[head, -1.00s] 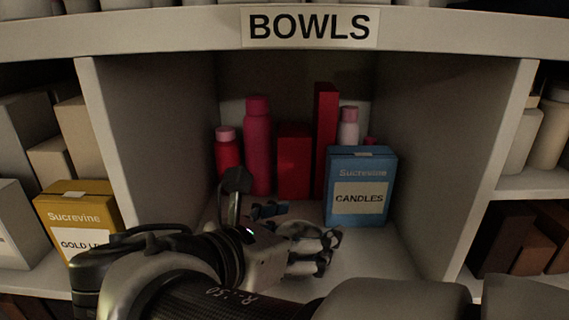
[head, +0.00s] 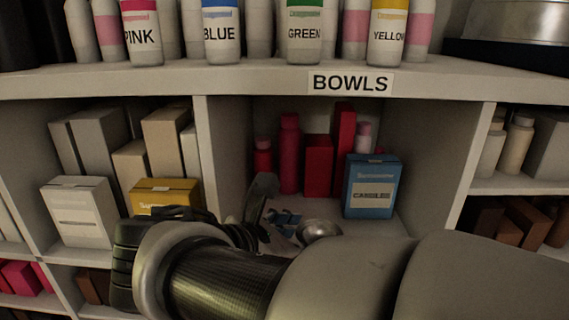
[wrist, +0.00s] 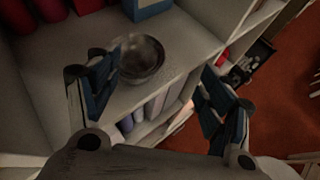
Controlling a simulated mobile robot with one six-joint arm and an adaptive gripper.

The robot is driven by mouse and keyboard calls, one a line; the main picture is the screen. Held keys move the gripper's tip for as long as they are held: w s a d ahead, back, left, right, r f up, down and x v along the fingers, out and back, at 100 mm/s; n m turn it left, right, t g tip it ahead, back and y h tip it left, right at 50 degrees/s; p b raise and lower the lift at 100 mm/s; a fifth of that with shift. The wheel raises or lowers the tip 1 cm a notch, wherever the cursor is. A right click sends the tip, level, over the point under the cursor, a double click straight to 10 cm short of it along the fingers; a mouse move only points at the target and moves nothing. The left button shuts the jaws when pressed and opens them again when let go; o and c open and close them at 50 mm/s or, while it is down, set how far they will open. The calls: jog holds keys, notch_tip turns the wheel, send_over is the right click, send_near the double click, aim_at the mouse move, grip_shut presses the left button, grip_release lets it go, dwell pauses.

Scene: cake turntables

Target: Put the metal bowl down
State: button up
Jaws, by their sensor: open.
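The metal bowl (head: 318,231) sits on the shelf of the cubby under the BOWLS label (head: 350,83), in front of the blue candles box (head: 372,186). In the wrist view the shiny bowl (wrist: 139,58) rests upright near the shelf's front edge. My gripper (wrist: 160,92) is open, with its two blue-padded fingers wide apart. The left finger is close to the bowl's rim; I cannot tell whether it touches. The right finger hangs out past the shelf edge. In the head view my arm hides most of the gripper (head: 283,221) and part of the bowl.
Red bottles and boxes (head: 317,165) stand at the back of the cubby. A yellow box (head: 166,194) and white cartons (head: 78,212) fill the left cubby. Labelled bottles (head: 305,32) line the shelf above. Upright dividers (head: 471,165) bound the cubby. A red floor (wrist: 285,80) lies below.

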jog(key=s+d+f+m+g+y, duration=0.2)
jog(key=s+d+f+m+g, duration=0.3)
jog(key=d+m, duration=0.4)
jog(key=s+f+m+y, duration=0.3)
jog(key=s+m, duration=0.2)
jog(key=m, duration=0.3)
jog(key=s+f+m+t+y, duration=0.1)
jog(key=s+f+m+y, duration=0.2)
jog(key=s+m, duration=0.2)
jog(key=m, duration=0.3)
jog(key=shift+d+f+y, duration=0.2)
jog(key=shift+d+y, duration=0.15)
jog(key=shift+y, duration=0.05)
jog(key=shift+a, duration=0.15)
notch_tip(320, 180, down, 33)
jog(key=b, duration=3.2)
jog(key=shift+r+b, duration=0.2)
jog(key=shift+b, duration=0.1)
